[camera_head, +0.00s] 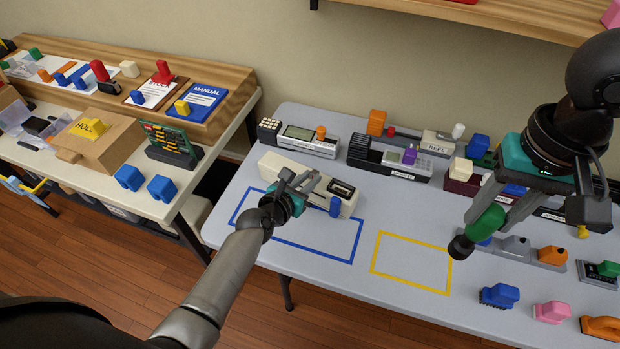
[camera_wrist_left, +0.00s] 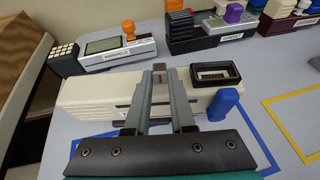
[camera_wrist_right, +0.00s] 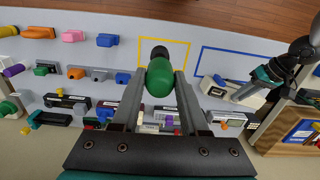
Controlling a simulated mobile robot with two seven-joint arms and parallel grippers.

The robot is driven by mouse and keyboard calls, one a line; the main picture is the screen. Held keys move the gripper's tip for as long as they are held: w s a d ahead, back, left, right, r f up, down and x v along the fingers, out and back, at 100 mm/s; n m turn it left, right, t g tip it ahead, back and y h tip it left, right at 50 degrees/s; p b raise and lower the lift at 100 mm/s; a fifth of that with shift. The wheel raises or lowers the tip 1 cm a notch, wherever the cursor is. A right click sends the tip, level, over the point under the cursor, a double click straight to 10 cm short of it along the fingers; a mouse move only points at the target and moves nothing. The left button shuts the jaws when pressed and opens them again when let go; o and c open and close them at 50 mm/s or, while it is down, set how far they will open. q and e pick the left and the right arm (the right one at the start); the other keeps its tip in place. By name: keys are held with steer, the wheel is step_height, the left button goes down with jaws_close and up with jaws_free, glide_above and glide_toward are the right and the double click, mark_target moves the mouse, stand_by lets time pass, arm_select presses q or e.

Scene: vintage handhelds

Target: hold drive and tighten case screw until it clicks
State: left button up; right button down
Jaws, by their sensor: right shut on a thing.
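The drive (camera_head: 275,167) is a long cream case with a dark window at one end and a blue knob (camera_head: 335,207) on its near side. It lies at the back edge of the blue outline, and it also shows in the left wrist view (camera_wrist_left: 90,92). My left gripper (camera_head: 298,180) is over the drive, its fingers a little apart; whether they touch it I cannot tell. My right gripper (camera_head: 487,212) is shut on a green-handled driver (camera_head: 487,222) with a black end, held above the table right of the yellow outline. I cannot make out the case screw.
The blue outline (camera_head: 355,240) and the yellow outline (camera_head: 410,288) on the grey table are mostly bare. Several labelled devices stand along the back, including one with an orange knob (camera_head: 320,132). Small coloured blocks lie at the right. A wooden side table (camera_head: 215,125) stands left.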

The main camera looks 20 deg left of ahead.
arm_select(q)
jaws_close()
stand_by(2.1)
